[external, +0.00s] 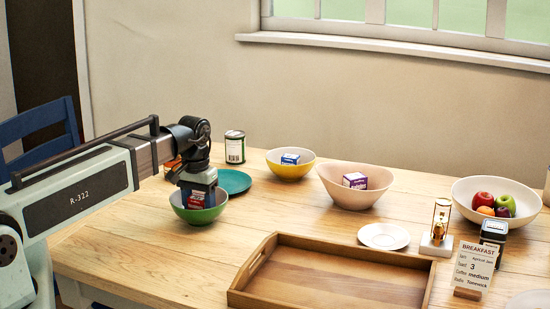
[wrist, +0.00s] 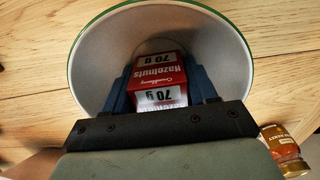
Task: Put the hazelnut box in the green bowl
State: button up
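The hazelnut box (external: 196,200) is small, red and white. It also shows in the wrist view (wrist: 159,78), with its "Hazelnuts" and "70 g" print readable, between the blue fingers. My gripper (external: 197,194) points down at the green bowl and is shut on the box, with a finger against each side. The green bowl (external: 199,215) stands at the left of the table; its pale inside (wrist: 215,50) surrounds the box and fingers in the wrist view. The box is within the bowl's rim. I cannot tell whether it touches the bowl's bottom.
A teal plate (external: 237,180) lies just behind the bowl. A jar (wrist: 284,150) stands close by. Yellow (external: 290,170) and pink (external: 352,198) bowls each hold a small box. A can (external: 235,147) stands behind. A wooden tray (external: 330,278) lies in front, right of the green bowl.

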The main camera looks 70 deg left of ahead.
aim_at(198, 197)
jog(key=shift+r, duration=0.15)
notch_tip(198, 197, up, 12)
dwell(0.7)
